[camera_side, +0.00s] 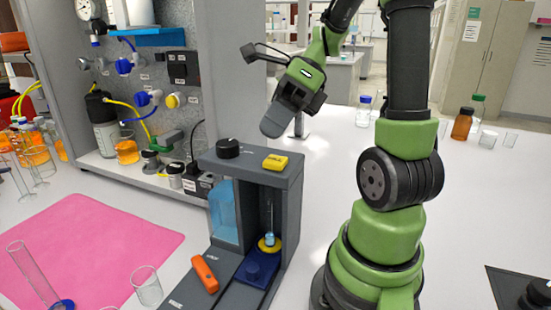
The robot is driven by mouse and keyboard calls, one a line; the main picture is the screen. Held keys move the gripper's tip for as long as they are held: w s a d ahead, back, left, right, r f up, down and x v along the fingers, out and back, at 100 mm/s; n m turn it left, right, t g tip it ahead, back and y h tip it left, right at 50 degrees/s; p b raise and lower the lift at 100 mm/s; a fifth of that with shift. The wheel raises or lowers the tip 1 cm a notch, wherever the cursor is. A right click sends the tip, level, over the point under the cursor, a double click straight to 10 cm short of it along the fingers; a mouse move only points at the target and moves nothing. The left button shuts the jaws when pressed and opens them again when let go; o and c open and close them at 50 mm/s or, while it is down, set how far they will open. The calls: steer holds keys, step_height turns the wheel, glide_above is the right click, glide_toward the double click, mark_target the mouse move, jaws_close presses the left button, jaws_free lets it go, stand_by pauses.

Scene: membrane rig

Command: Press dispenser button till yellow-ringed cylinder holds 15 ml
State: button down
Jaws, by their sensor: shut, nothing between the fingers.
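The grey dispenser (294,185) stands on the white table in the middle of the view. On its top are a black round knob (228,148) and a yellow block (275,162); I cannot tell for sure which part is the button. A narrow clear cylinder (270,215) stands upright in its right bay, with a yellow ring (269,246) around its foot. A little blue liquid shows low in it; its graduations are too small to read. My gripper (272,127) is shut and empty, in the air above the dispenser, apart from it.
A blue liquid tank (223,210) fills the dispenser's left bay. An orange object (205,274) lies on its front base, beside a blue plate (261,270). A pink mat (90,245), a tilted clear cylinder (35,275) and a beaker (147,286) are at left. A panel with tubing stands behind.

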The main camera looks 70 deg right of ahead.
mark_target(274, 158)
steer(key=shift+f, duration=0.9)
steer(key=shift+f, duration=0.1)
stand_by(1.3)
steer(key=shift+f, duration=0.3)
steer(key=shift+f, duration=0.55)
stand_by(0.7)
stand_by(0.3)
steer(key=shift+r, duration=1)
steer(key=shift+r, duration=2.5)
